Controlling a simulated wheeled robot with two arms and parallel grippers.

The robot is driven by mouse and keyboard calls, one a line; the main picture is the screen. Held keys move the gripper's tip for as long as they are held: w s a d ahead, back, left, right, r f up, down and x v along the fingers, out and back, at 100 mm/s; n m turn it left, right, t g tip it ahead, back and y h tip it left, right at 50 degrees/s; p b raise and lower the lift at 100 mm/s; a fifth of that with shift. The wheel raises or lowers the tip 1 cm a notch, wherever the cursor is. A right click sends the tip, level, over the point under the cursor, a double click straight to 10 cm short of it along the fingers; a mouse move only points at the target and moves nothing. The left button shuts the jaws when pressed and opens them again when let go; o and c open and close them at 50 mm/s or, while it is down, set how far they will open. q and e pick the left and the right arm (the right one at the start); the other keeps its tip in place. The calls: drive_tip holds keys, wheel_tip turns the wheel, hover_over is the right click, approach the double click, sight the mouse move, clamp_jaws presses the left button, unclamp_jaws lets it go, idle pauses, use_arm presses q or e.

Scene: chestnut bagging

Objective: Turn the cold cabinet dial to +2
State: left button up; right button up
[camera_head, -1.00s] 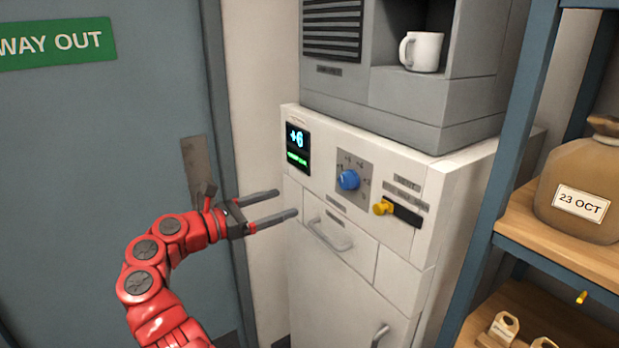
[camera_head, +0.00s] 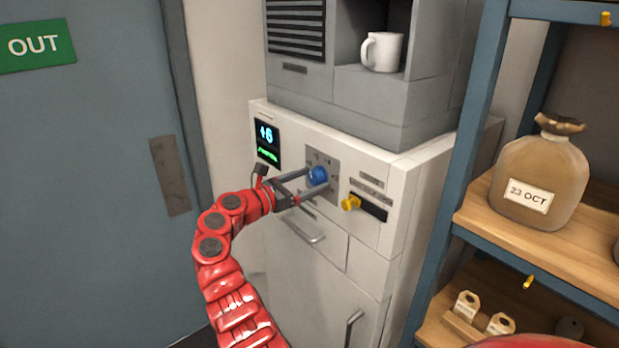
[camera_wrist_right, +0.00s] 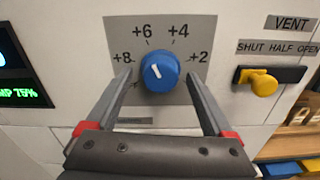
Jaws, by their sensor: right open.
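The blue dial (camera_head: 318,175) sits on a grey plate on the white cold cabinet (camera_head: 385,255). In the right wrist view the dial (camera_wrist_right: 160,72) shows a white mark pointing up and slightly left, towards +6. The +2 label (camera_wrist_right: 199,58) is at the right of its scale. The cabinet's display (camera_head: 267,143) reads +6. My right gripper (camera_head: 315,182) is open at the dial. In the wrist view its fingers (camera_wrist_right: 158,78) stand on either side of the knob, with gaps showing. My left gripper is not in view.
A yellow vent lever (camera_head: 351,203) sticks out just right of the dial. A drawer handle (camera_head: 303,227) is below. A blue-framed shelf (camera_head: 440,215) with a tied sack (camera_head: 540,180) stands at the right. A white mug (camera_head: 382,52) is in the niche above.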

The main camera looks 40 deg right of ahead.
drive_tip(key=c, duration=1.3)
drive_tip(key=shift+c, duration=0.2)
drive_tip(key=m+b, duration=0.3)
drive_tip(key=m, duration=0.1)
drive_tip(key=shift+f+m, duration=0.1)
drive_tip(key=shift+m, duration=0.2)
drive_tip(key=m+b, duration=0.3)
drive_tip(key=m, duration=0.1)
drive_tip(key=shift+d+m, duration=0.1)
drive_tip(key=shift+m, duration=0.2)
drive_tip(key=m+b, duration=0.4)
drive_tip(key=m, duration=0.1)
drive_tip(key=shift+w, duration=0.1)
drive_tip(key=shift+r+m+b, duration=0.2)
drive_tip(key=shift+m+b, duration=1.2)
drive_tip(key=shift+m, duration=1)
